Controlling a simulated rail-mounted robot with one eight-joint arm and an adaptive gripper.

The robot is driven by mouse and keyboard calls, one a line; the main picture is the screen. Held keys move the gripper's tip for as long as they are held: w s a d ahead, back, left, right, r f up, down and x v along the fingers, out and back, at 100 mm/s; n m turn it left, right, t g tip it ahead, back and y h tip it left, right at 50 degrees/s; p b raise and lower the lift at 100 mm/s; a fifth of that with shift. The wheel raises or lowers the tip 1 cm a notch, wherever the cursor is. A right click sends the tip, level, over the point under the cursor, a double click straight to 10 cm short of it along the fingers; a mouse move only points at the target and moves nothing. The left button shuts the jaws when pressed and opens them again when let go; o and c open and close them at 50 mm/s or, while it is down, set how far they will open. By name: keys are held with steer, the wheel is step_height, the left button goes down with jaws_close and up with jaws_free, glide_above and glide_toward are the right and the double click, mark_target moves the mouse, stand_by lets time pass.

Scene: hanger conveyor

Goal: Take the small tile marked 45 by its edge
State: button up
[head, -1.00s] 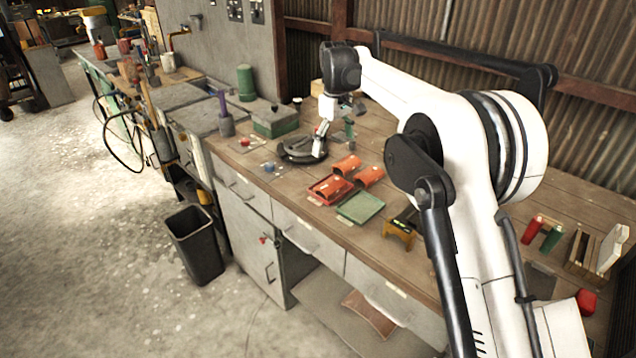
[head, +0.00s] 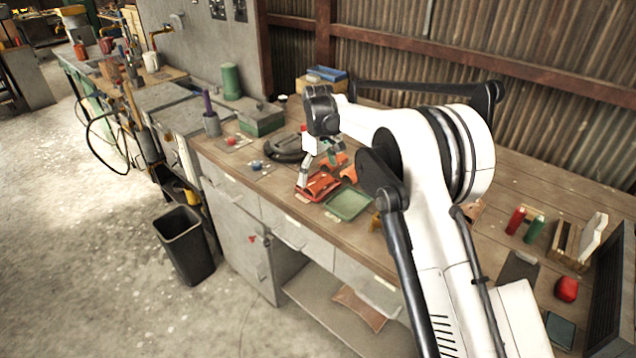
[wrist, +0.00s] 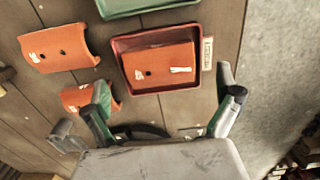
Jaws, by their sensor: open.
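Several curved orange tiles show in the wrist view, with white marks too small to read surely. One tile (wrist: 160,68) lies in the red tray (wrist: 126,83), one (wrist: 55,47) lies on the bench to its left, and another (wrist: 76,98) is partly hidden behind my left finger. I cannot tell which is marked 45. My gripper (wrist: 163,85) is open and empty, with its fingers spread near the tray's lower edge in the picture. In the head view my gripper (head: 318,168) is over the red tray, partly covering the tiles.
A green tray (head: 348,204) lies beside the red tray. A black round object (head: 283,148) and a green box (head: 261,121) stand beyond them on the bench. The bench's front edge is close to the red tray. A black bin (head: 188,243) stands on the floor.

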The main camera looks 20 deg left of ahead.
step_height(320, 180, down, 2)
steer(key=shift+f, duration=0.2)
steer(key=shift+c, duration=0.3)
steer(key=c, duration=1.3)
steer(key=shift+o, duration=0.2)
steer(key=shift+r, duration=0.1)
